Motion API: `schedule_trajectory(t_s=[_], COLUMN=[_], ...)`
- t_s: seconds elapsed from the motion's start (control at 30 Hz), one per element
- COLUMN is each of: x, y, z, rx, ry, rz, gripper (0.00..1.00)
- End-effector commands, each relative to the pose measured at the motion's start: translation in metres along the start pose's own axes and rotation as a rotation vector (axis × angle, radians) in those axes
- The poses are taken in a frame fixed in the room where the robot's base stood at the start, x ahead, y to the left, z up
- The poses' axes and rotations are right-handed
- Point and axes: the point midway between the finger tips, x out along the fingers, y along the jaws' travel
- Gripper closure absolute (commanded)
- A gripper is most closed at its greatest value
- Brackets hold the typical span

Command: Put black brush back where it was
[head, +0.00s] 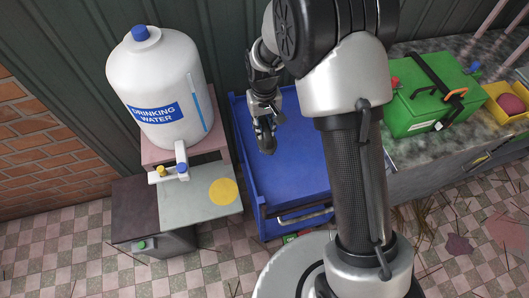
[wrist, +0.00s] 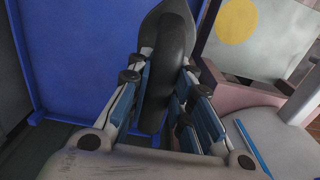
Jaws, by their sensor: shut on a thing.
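My gripper (head: 265,122) hangs over the blue cart, near its left side, in the head view. In the wrist view my gripper (wrist: 165,82) is shut on a long dark grey-black object with a rounded end, which looks like the black brush (wrist: 170,38). The brush sits lengthwise between the blue-padded fingers, and its far end sticks out beyond them. In the head view only a small dark part of it shows below the fingers.
The blue cart (head: 295,172) has a bare top with raised edges. To its left, a white drinking water jug (head: 165,88) with a tap stands by a grey surface with a yellow disc (head: 223,191). A green toolbox (head: 428,100) and yellow bin (head: 503,98) sit on a right-hand ledge.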

Motion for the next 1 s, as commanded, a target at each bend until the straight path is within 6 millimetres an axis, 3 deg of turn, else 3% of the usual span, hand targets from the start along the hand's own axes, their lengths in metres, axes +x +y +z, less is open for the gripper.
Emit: schedule_trajectory(t_s=[0.03, 0.1, 0.3, 0.57, 0.8, 1.0], x=[0.019, 0.038, 0.082, 0.102, 0.137, 0.139], y=[0.000, 0.000, 0.000, 0.000, 0.000, 0.000], z=[0.001, 0.001, 0.000, 0.000, 0.000, -0.001], rx=[0.000, 0.000, 0.001, 0.001, 0.001, 0.001], ry=[-0.004, -0.004, 0.000, 0.001, 0.001, 0.003], rz=[0.000, 0.000, 0.000, 0.000, 0.000, 0.000], gripper=[1.00, 1.00, 1.00, 1.00, 1.00, 1.00])
